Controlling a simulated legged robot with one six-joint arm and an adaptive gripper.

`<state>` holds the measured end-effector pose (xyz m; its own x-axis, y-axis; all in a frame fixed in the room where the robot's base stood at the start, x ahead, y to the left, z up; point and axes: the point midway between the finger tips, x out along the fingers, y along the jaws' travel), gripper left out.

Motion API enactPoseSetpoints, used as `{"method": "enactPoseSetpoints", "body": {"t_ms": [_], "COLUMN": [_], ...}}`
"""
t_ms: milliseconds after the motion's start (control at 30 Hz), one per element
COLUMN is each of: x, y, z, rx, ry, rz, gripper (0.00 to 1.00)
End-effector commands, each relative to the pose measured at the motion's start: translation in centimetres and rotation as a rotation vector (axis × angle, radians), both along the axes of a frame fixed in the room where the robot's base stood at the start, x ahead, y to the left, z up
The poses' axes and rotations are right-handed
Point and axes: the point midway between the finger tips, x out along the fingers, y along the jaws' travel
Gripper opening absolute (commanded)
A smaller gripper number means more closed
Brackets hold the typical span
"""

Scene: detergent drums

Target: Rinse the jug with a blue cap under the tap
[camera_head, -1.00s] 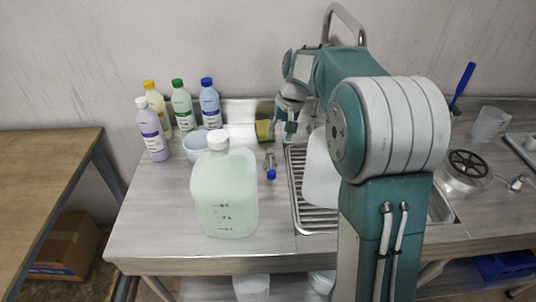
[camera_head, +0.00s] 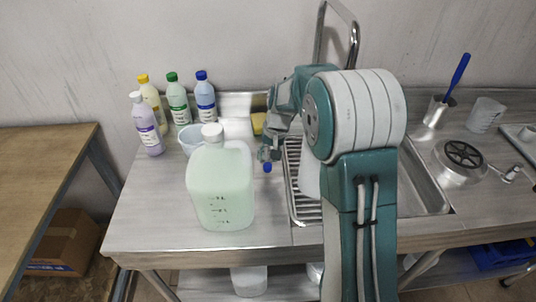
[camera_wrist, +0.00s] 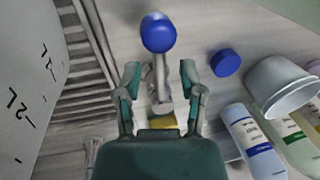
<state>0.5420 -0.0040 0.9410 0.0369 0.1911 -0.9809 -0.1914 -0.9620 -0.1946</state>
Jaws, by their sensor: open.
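A pale, translucent jug (camera_head: 309,175) stands on the ribbed drainboard, mostly hidden behind my arm; its cap does not show. It fills the left of the wrist view (camera_wrist: 25,80). A larger jug with green liquid and a white cap (camera_head: 222,190) stands on the counter at front left. The tap (camera_head: 352,35) rises behind my arm. My gripper (camera_wrist: 163,98) is open and points down over a metal piece with a blue knob (camera_wrist: 158,32); the knob shows in the head view (camera_head: 267,167). I cannot tell whether the fingers touch the piece. A loose blue cap (camera_wrist: 225,63) lies beside it.
A blue-capped bottle (camera_head: 205,100) stands with several others at the back left, behind a pale bowl (camera_head: 189,139). A yellow sponge (camera_head: 258,123) lies at the back. The sink (camera_head: 425,195) is right of my arm.

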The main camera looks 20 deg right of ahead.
Motion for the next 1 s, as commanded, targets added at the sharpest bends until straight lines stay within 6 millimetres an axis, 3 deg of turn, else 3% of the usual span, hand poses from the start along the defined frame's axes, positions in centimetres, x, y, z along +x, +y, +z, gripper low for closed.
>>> {"method": "enactPoseSetpoints", "body": {"t_ms": [33, 133, 167, 433, 800, 1000], "x": [0.0, 0.0, 0.0, 0.0, 0.4, 0.4], "y": [0.0, 0.0, 0.0, 0.1, 1.3, 1.4], "z": [0.0, 0.0, 0.0, 0.0, -0.1, -0.1], "rx": [0.0, 0.0, 0.0, 0.0, 0.0, 0.0], "ry": [0.0, 0.0, 0.0, 0.0, 0.0, 0.001], "rz": [0.0, 0.0, 0.0, -0.011, -0.227, -0.253], "gripper": [0.47, 0.02, 0.0, 0.0, 0.0, 0.0]}}
